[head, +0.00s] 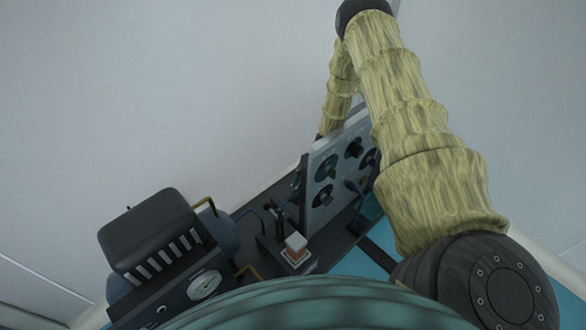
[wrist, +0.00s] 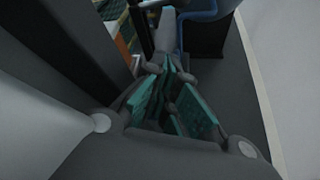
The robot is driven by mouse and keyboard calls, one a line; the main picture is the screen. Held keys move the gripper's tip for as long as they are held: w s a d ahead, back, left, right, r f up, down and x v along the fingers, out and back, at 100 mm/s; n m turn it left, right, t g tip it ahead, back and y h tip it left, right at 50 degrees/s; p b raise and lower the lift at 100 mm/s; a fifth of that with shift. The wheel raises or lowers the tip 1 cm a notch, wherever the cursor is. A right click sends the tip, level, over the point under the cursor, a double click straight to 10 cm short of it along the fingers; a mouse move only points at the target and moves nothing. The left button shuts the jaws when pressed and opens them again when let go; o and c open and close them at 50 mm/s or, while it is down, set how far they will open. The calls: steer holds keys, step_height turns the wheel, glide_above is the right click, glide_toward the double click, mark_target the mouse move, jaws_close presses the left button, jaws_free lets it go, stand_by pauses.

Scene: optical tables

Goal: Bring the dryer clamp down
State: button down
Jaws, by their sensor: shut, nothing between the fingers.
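The dryer clamp is probably the small dark upright mechanism (head: 279,212) between the compressor and the grey panel in the head view. Its exact position is hard to tell. My gripper (wrist: 170,68) shows in the wrist view with its teal-padded fingers converging at the tips, shut and empty. In the head view my gripper is hidden behind the panel.
A dark compressor (head: 155,235) with a round gauge (head: 203,286) stands at left. A grey panel (head: 318,207) with several dark knobs rises at right. A small white-topped orange block (head: 296,248) sits between them. A blue pipe (wrist: 207,15) passes beyond my fingers. Pale walls enclose the bench.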

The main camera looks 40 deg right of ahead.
steer(key=b+x, duration=0.2)
steer(key=x, duration=0.5)
steer(key=shift+a+f, duration=0.1)
steer(key=shift+f, duration=0.1)
steer(key=shift+w+a+r+b, duration=0.15)
steer(key=shift+w+a+r, duration=0.1)
steer(key=shift+r, duration=0.35)
steer(key=shift+w+a+r+b, duration=0.1)
steer(key=shift+w+r+b, duration=0.1)
steer(key=shift+r, duration=0.45)
steer(key=shift+w+a+r+b, duration=0.1)
steer(key=shift+w+a+r, duration=0.15)
steer(key=shift+r, duration=0.35)
